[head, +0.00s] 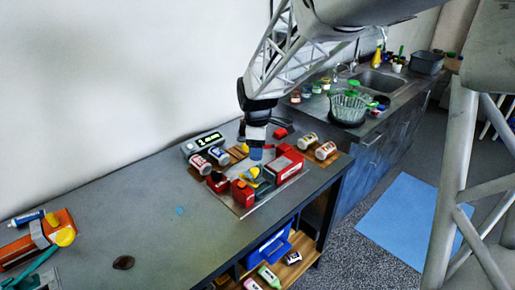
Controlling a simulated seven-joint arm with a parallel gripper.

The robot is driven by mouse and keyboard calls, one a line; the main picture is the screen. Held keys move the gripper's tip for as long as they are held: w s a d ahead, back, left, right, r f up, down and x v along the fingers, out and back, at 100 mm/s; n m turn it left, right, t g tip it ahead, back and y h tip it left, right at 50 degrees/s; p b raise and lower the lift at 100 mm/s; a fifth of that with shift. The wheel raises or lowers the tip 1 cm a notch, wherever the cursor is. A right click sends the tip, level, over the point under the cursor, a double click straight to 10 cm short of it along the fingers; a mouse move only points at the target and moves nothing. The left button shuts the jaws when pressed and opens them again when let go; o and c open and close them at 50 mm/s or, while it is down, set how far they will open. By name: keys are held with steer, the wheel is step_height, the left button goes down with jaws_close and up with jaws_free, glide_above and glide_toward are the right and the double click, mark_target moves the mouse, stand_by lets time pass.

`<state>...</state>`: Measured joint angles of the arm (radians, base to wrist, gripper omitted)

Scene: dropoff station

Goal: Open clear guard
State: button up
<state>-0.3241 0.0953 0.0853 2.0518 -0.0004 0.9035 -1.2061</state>
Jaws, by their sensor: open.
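A station with red blocks (284,168) and yellow parts (252,174) sits on a light plate (241,211) near the right end of the dark table. I cannot clearly make out the clear guard at this size; no see-through panel stands out from the red parts. My gripper (256,154) points down over the middle of the station, its blue tips close to the red and yellow parts. It is open, and nothing shows between the tips. I cannot tell whether it touches anything. The arm and gripper hide part of the station's back.
White bottles (326,150) lie right of the station, and more bottles (201,164) lie left beside a grey display box (203,143). An orange box (38,238) and a dark stone (123,262) are at the left. The table's middle is mostly clear. A sink counter (385,80) stands behind.

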mark_target(254, 169)
steer(key=shift+w+a+f, duration=0.35)
steer(key=shift+a, duration=0.1)
steer(key=shift+f, duration=3.9)
steer(key=shift+c, duration=0.5)
jaws_close()
